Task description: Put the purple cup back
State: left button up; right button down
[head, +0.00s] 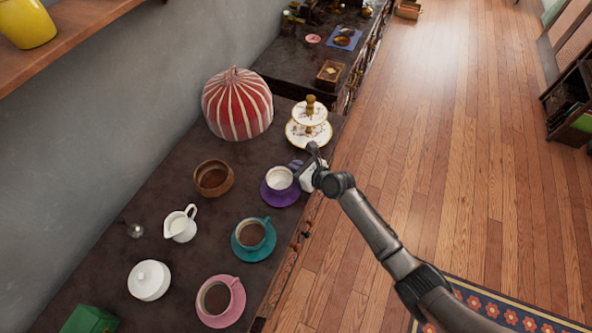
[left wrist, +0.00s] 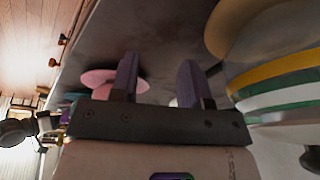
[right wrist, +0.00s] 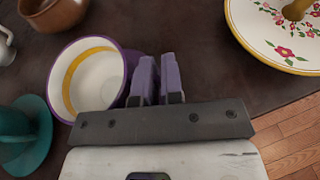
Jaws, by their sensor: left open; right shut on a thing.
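The purple cup (head: 280,178), white inside, is at the purple saucer (head: 269,198) in the head view. I cannot tell whether it rests on the saucer or is just above it. In the right wrist view the cup (right wrist: 92,75) shows its gold inner band and stands close to upright, left of the fingers. My right gripper (head: 297,167) is shut at the cup's handle side; its fingers (right wrist: 156,82) hide the handle. My left gripper (left wrist: 155,82) is open with nothing between its fingers, and is outside the head view.
A teal cup (head: 250,234) and a pink cup (head: 217,297) stand on saucers nearer the front. A brown bowl (head: 213,178), milk jug (head: 181,224) and white lidded pot (head: 149,280) are left. A tiered stand (head: 309,133) and striped cosy (head: 237,104) are behind.

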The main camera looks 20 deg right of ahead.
pick_arm(q)
jog(key=shift+d+f, duration=0.1)
jog(key=shift+d, duration=0.1)
pick_arm(e)
jog(key=shift+f, duration=0.2)
jog(key=shift+f, duration=0.15)
pick_arm(q)
jog(key=shift+a, duration=0.1)
pick_arm(e)
jog(key=c, duration=1.3)
grip_release()
pick_arm(q)
jog(key=shift+a, duration=0.1)
pick_arm(e)
jog(key=shift+o, duration=0.2)
pick_arm(q)
jog(key=shift+r+p, duration=0.2)
jog(key=shift+p, duration=0.1)
pick_arm(e)
jog(key=shift+s+d+r, duration=0.1)
jog(key=shift+s+r, duration=0.05)
jog(key=shift+r, duration=0.1)
pick_arm(q)
jog(key=r+p, duration=0.3)
jog(key=shift+d+r+p, duration=0.2)
jog(key=shift+r+p, duration=0.15)
pick_arm(e)
jog(key=v, duration=1.1)
jog(key=shift+s+d, duration=0.2)
jog(key=shift+s, duration=0.05)
